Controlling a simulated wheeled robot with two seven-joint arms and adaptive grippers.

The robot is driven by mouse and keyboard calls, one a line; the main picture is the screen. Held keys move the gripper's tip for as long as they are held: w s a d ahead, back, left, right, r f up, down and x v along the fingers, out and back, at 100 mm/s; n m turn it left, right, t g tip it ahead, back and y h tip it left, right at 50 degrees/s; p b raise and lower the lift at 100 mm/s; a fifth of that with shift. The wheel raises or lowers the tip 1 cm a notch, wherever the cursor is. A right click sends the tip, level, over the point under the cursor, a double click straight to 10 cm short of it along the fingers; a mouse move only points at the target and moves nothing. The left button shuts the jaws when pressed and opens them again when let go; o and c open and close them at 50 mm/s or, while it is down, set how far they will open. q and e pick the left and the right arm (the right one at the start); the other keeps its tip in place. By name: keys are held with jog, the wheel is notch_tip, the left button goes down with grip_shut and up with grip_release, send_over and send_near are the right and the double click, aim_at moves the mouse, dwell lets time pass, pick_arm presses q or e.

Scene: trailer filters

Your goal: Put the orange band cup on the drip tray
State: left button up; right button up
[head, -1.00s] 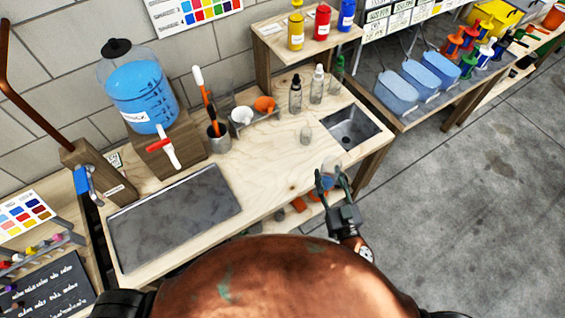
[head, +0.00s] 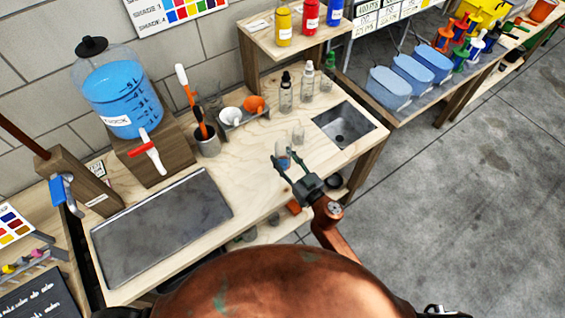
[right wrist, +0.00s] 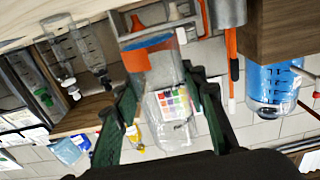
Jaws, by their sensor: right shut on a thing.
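My right gripper (head: 290,160) is shut on a clear cup with an orange band (head: 283,161). The cup looks roughly upright, raised near the front edge of the wooden bench. In the right wrist view the cup (right wrist: 158,62) sits between the two green fingers, its orange band on its upper part in that picture. A flat dark grey tray (head: 165,232), which looks like the drip tray, lies at the left of the bench top. It is bare and well to the left of the cup. My left gripper is not in view.
A dispenser of blue liquid (head: 122,98) with a red-and-white tap stands on a wooden block behind the tray. A brush pot (head: 207,142), funnels (head: 250,105), bottles (head: 286,95) and another clear cup (head: 298,134) stand farther right. A sink (head: 343,126) is at the right. The bench between tray and cup is clear.

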jog(key=shift+w+a+f, duration=0.1)
jog(key=shift+w+f, duration=0.4)
jog(key=shift+f, duration=0.15)
jog(key=shift+w+f+b, duration=0.3)
jog(key=shift+b, duration=0.05)
jog(key=shift+w+f, duration=0.2)
jog(key=shift+f, duration=0.05)
notch_tip(320, 180, down, 4)
jog(key=shift+w+a+r+b, duration=0.1)
jog(key=shift+r+b, duration=0.15)
jog(key=shift+b, duration=0.95)
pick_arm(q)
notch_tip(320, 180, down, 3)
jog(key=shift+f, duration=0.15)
pick_arm(e)
jog(key=shift+r, duration=0.2)
jog(key=shift+f, duration=0.15)
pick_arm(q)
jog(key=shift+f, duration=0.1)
pick_arm(e)
jog(key=o, duration=1.2)
